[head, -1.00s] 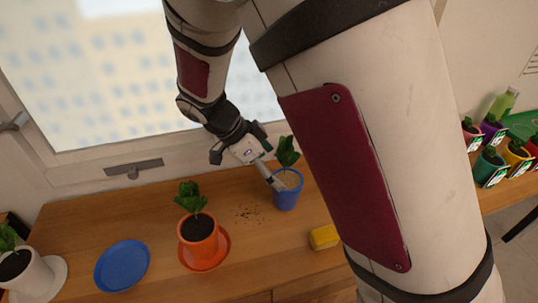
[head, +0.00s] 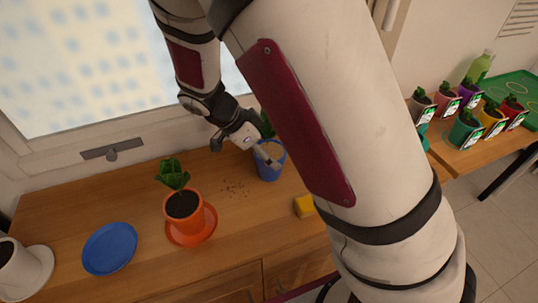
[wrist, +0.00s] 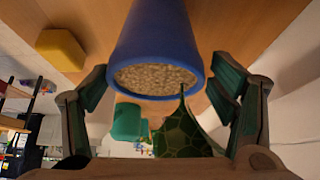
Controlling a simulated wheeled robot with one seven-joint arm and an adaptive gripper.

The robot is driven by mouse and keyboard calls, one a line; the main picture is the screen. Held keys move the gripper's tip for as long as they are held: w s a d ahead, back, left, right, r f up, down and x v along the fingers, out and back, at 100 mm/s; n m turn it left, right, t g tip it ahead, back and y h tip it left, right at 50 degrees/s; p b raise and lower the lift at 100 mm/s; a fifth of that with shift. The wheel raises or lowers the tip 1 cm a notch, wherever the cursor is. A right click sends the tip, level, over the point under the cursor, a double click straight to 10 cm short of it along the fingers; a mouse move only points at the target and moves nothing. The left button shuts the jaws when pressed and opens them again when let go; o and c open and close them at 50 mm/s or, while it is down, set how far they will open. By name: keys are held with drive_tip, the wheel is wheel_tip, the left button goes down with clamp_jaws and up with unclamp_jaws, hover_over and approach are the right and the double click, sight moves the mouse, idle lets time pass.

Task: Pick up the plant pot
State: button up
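The blue plant pot (head: 270,168) stands on the wooden counter below the window, filled with pale grainy material and holding a green leafy plant (head: 266,125). In the wrist view the blue pot (wrist: 155,40) and a dark green leaf (wrist: 184,133) lie ahead between my fingers. My gripper (wrist: 160,88) is open, one finger on each side of the pot's rim, with small gaps showing. In the head view my gripper (head: 262,150) reaches the pot's rim from the upper left; my arm hides part of the counter to the right.
An orange pot (head: 184,207) with a plant stands on an orange saucer. A blue saucer (head: 109,249), a white pot (head: 18,268) and a yellow block (head: 304,206) are also on the counter. Several small potted plants stand right, by a green tray (head: 520,88).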

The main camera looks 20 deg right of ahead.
drive_tip(key=c, duration=1)
drive_tip(key=shift+r, duration=0.1)
